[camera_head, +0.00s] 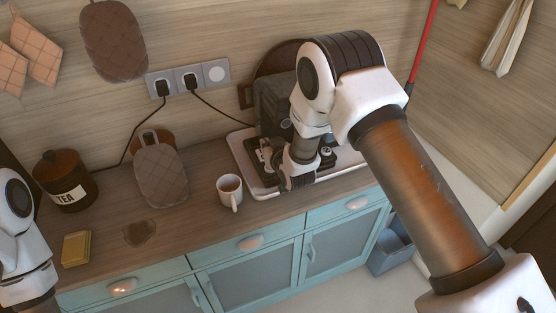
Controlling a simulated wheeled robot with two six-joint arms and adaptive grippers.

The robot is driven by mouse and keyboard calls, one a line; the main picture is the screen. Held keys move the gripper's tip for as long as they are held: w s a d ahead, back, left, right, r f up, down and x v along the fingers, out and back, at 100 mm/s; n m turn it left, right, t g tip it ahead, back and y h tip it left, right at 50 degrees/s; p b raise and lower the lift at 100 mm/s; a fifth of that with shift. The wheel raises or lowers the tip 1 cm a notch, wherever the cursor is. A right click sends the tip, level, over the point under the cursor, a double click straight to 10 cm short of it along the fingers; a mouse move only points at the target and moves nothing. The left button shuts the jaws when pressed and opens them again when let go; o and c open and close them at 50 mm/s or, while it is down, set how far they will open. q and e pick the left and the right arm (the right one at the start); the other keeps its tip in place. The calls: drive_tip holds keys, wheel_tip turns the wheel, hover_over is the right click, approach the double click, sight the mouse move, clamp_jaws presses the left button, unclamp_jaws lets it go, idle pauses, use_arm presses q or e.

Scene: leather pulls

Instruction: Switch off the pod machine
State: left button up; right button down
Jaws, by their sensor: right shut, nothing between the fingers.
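The pod machine (270,100) is a dark grey box-shaped appliance on a pale tray (246,168) at the back of the counter. My right arm hides much of its front and right side. My right gripper (290,184) points down in front of the machine, over the tray. It is shut and empty. I cannot tell whether it touches the machine, and the machine's switch is not clearly visible. My left arm shows at the left edge, but its gripper is out of the picture.
A white mug (229,192) with a brown drink stands left of the tray. A brown quilted mitt (161,175), a TEA jar (66,179) and a yellow box (76,249) are farther left. Black cords run from the wall sockets (188,78). A dark stain (139,232) marks the counter.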

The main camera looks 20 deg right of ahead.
drive_tip(key=f+b+v, duration=0.2)
drive_tip(key=b+v, duration=0.2)
drive_tip(key=v, duration=0.6)
drive_tip(key=shift+s, duration=0.6)
drive_tip(key=shift+w, duration=0.1)
drive_tip(key=s+d+f+g, duration=0.2)
drive_tip(key=s+f+g, duration=0.6)
drive_tip(key=s+f, duration=0.95)
drive_tip(key=s+f+g, duration=0.3)
drive_tip(key=s, duration=0.6)
drive_tip(key=s+f+g, duration=0.3)
drive_tip(key=s+f, duration=0.1)
drive_tip(key=s, duration=0.5)
drive_tip(key=shift+d+f+m, duration=0.15)
drive_tip(key=shift+d+m, duration=0.2)
drive_tip(key=shift+m, duration=0.05)
